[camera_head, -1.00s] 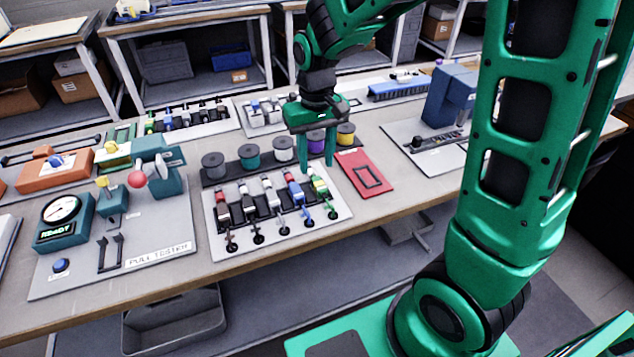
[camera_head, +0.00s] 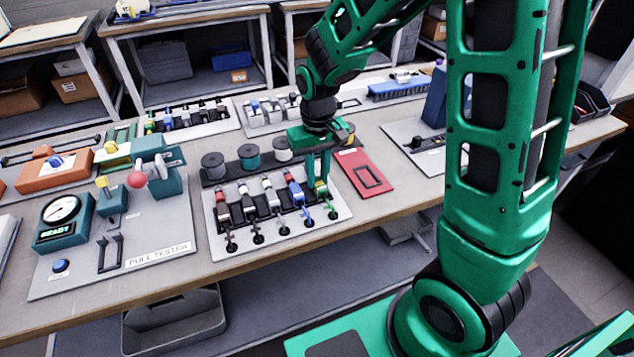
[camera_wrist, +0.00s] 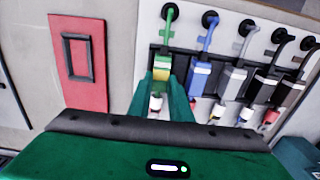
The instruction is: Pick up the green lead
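The green lead (camera_head: 321,188) lies at the right end of a row of leads on a white board (camera_head: 225,248). In the wrist view the green lead (camera_wrist: 161,76) has a yellow band, and its wire runs up to a black round end. My gripper (camera_head: 318,176) is down over this lead. In the wrist view my gripper's fingers (camera_wrist: 161,95) stand on both sides of its body with little or no gap. I cannot tell whether they press on it. The lead still sits in its row.
The blue lead (camera_wrist: 201,74) is close beside the green one, with white, black and red-tipped leads beyond. Spools (camera_head: 249,156) stand behind the row. A red plate (camera_head: 364,172) lies at the right. The pull tester (camera_head: 110,220) is at the left.

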